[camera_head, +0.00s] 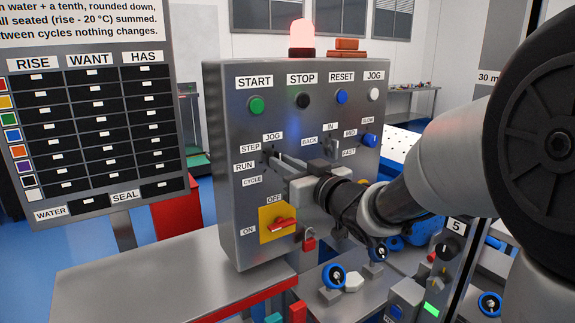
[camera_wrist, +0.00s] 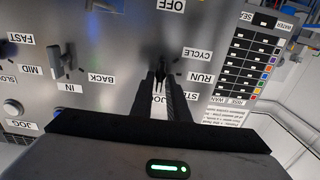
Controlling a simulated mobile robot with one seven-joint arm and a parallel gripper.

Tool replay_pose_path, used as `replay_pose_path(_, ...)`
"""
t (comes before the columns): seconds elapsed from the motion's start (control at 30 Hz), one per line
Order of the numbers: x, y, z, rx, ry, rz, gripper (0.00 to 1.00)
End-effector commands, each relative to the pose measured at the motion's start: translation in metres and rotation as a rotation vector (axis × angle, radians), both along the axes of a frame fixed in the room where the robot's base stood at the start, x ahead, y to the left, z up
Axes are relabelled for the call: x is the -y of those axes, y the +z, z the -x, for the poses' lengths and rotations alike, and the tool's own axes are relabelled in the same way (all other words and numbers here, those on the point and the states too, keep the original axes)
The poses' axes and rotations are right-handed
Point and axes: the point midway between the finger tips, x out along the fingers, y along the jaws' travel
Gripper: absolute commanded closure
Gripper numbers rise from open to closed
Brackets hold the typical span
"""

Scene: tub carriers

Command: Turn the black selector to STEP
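The black selector sits on the grey control panel (camera_head: 228,100) among the labels JOG (camera_head: 273,137), STEP (camera_head: 250,147), RUN (camera_head: 244,167) and CYCLE (camera_head: 252,181). My gripper (camera_head: 274,160) reaches the panel at this selector and hides most of it, so its pointing direction cannot be read. In the wrist view my gripper (camera_wrist: 158,74) has its two dark fingers close together with a narrow gap, tips at the selector's place. Whether they pinch the knob cannot be seen.
A second selector (camera_head: 329,148) with BACK, IN, MID, FAST and SLOW labels nearby is just right of my gripper. Below is a red switch (camera_head: 281,223) on a yellow plate, with a red padlock (camera_head: 308,239). Buttons line the top. A red lamp (camera_head: 302,37) glows above.

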Motion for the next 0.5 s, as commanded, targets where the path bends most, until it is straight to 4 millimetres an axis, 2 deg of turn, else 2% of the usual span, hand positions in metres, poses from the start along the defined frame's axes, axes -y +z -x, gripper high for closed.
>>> replay_pose_path(0.27,-0.0001,-0.0016,0.0003,0.023,0.0,0.033,1.0)
replay_pose_path(0.5,-0.0007,-0.0039,0.0007,0.102,0.0,0.147,1.0)
